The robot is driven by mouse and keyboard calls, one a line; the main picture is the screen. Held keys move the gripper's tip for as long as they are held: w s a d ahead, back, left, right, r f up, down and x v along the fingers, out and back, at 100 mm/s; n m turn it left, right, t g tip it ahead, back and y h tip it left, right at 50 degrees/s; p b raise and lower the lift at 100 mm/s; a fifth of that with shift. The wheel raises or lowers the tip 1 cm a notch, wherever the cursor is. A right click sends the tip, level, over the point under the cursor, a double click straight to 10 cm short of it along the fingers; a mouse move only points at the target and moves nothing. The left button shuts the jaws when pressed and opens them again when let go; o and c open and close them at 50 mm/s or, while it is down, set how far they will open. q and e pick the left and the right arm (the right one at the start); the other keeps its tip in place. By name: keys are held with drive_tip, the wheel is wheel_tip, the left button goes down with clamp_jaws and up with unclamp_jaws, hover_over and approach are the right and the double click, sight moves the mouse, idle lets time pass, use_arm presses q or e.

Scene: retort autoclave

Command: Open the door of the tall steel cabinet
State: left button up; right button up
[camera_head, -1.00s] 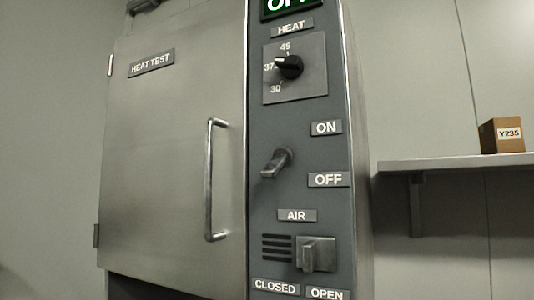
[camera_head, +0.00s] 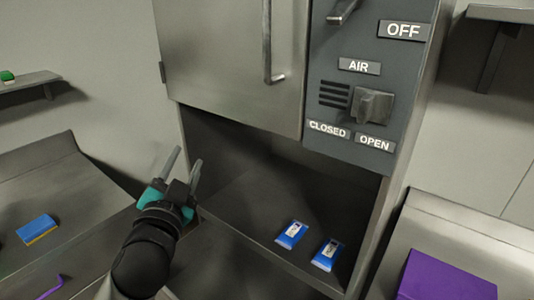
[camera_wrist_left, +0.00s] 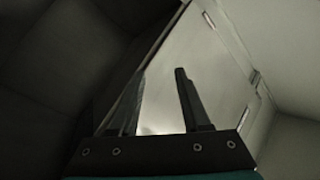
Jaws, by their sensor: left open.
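The tall steel cabinet's door (camera_head: 232,50) is shut, its lower part showing at the top of the head view. The lower end of its vertical bar handle (camera_head: 270,55) shows near the door's right edge; its upper end is out of frame. My left gripper (camera_head: 183,168) is open and empty, below and left of the handle, in front of the open bay under the door. In the left wrist view its two fingers (camera_wrist_left: 158,95) stand apart with a pale steel surface (camera_wrist_left: 185,65) beyond them. My right gripper is not in view.
The panel right of the door carries a lever (camera_head: 342,12) and an air slider (camera_head: 371,106). Blue packets (camera_head: 292,233) lie in the bay below. A left counter holds a blue and yellow sponge (camera_head: 37,229); a purple box (camera_head: 445,278) stands at right.

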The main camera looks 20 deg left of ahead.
sight(264, 6)
use_arm(q)
drive_tip(key=s+d+r+m+t+h, duration=0.2)
drive_tip(key=r+m+t+h, duration=0.3)
drive_tip(key=r, duration=0.5)
drive_tip(key=s+d+r+m+t+h, duration=0.1)
drive_tip(key=d+r+m+t+h, duration=0.25)
drive_tip(key=r+m, duration=0.55)
drive_tip(key=s+d+r+m+g+h, duration=0.35)
drive_tip(key=m+g+h, duration=0.25)
drive_tip(key=m+h, duration=0.3)
drive_tip(key=s+d+r+m+g+h, duration=0.2)
drive_tip(key=d+r+m+g+h, duration=0.3)
drive_tip(key=m+h, duration=0.5)
drive_tip(key=w+a+f+m+y, duration=0.1)
drive_tip(key=w+a+m+y, duration=0.25)
drive_tip(key=a+y, duration=0.7)
drive_tip(key=w+d+y+p, duration=0.1)
drive_tip(key=w+d+p, duration=0.1)
drive_tip(key=w+d, duration=0.1)
drive_tip(key=w+d+p, duration=0.2)
drive_tip(key=w+d, duration=0.1)
drive_tip(key=w, duration=0.2)
drive_tip(key=w+d+y+p, duration=0.1)
drive_tip(key=w+d+p, duration=0.1)
drive_tip(key=w+d, duration=0.2)
drive_tip(key=shift+m+g+y+p, duration=0.25)
drive_tip(key=shift+m+y+p, duration=0.05)
drive_tip(key=shift+m, duration=0.05)
drive_tip(key=shift+w+d, duration=0.25)
